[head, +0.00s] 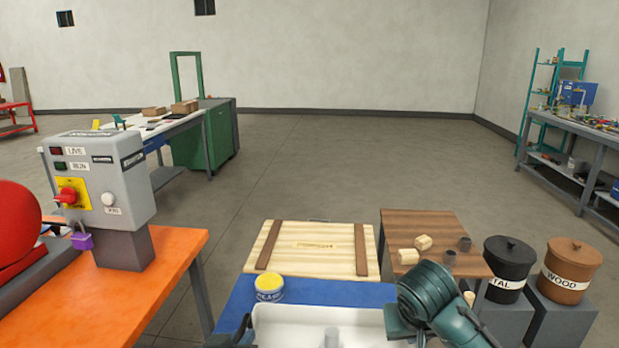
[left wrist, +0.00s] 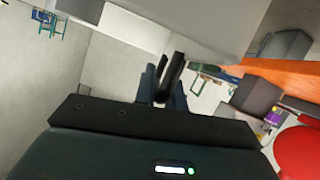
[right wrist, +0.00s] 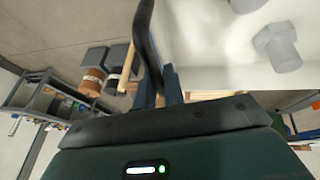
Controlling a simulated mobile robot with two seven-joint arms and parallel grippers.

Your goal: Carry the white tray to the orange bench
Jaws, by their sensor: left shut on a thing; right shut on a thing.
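The white tray (head: 290,322) is at the bottom middle of the head view, close to my body. A grey bolt-like part (head: 331,338) stands in it, and its near side is cut off by the frame. The orange bench (head: 150,290) is at the left in the head view.
A grey switch box (head: 105,180) with a purple padlock (head: 84,236) and a red round thing (head: 15,225) are on the orange bench. A blue surface (head: 330,292) with a yellow tin (head: 269,288) lies beyond the tray. Bins (head: 508,268) stand right.

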